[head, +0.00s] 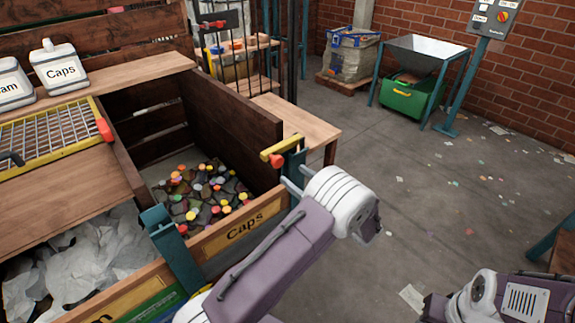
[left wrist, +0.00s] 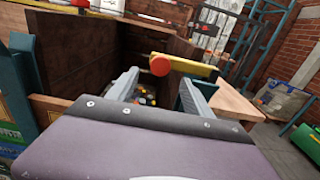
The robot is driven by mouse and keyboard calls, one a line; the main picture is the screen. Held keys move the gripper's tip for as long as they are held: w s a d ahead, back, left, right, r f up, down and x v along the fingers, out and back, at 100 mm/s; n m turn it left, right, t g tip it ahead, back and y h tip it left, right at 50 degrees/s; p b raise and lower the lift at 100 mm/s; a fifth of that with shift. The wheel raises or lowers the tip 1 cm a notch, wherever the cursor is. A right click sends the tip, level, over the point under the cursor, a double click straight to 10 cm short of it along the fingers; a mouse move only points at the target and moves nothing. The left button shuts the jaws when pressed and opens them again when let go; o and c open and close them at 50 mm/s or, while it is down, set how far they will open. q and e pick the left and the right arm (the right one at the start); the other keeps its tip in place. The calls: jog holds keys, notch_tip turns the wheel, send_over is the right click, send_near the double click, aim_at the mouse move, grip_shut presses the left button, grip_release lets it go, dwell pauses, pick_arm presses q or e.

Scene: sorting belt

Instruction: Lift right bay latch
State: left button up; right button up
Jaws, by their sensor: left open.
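The right bay latch (head: 283,149) is a yellow bar with a red knob (head: 276,160), on a teal post at the front right corner of the Caps bay. In the left wrist view the yellow bar (left wrist: 190,67) and red knob (left wrist: 160,65) appear beyond my fingers, with the knob between them in the picture. My left gripper (head: 291,178) is open and empty, just below the latch in the head view; its grey fingers (left wrist: 160,92) also show in the left wrist view. I cannot tell whether they touch the latch. My right gripper is out of view.
The Caps bay's front board (head: 240,228) is labelled, with colourful caps (head: 205,195) inside. A bay with white film (head: 85,255) lies to the left. A yellow-framed grate (head: 50,130) with a red knob is on the bench. Open floor (head: 440,200) lies right.

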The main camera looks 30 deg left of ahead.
aim_at(280, 164)
pick_arm(q)
jog(key=x, duration=0.9)
jog(key=shift+w+a, duration=0.1)
jog(key=shift+a, duration=0.05)
grip_shut()
